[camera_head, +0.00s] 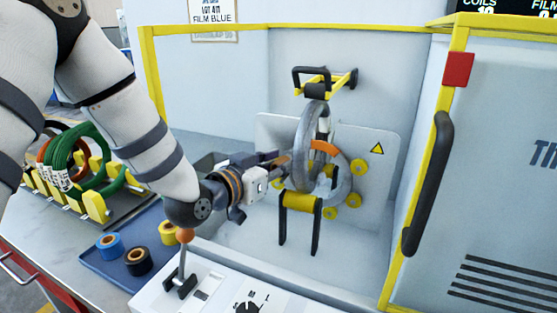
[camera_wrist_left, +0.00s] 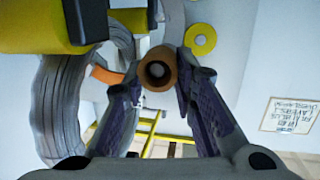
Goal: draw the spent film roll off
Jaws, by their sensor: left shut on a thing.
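The spent film roll (camera_wrist_left: 158,70) shows in the left wrist view as a bare brown core seen end-on, with a dark hole. My left gripper (camera_wrist_left: 157,85) is shut on it, one finger on each side. In the head view my left gripper (camera_head: 278,170) reaches into the yellow-framed machine, close to the left side of the grey ring and coil. The roll is mostly hidden there by the fingers. I cannot tell whether the roll is still on its spindle. My right gripper is not in view.
A grey coil (camera_wrist_left: 58,105) with an orange band stands close beside the fingers. Yellow rollers (camera_head: 302,202) sit below. A blue tray (camera_head: 97,262) holds blue, black and yellow rolls. A lever (camera_head: 183,255) stands beneath my arm. The open door (camera_head: 470,150) is at right.

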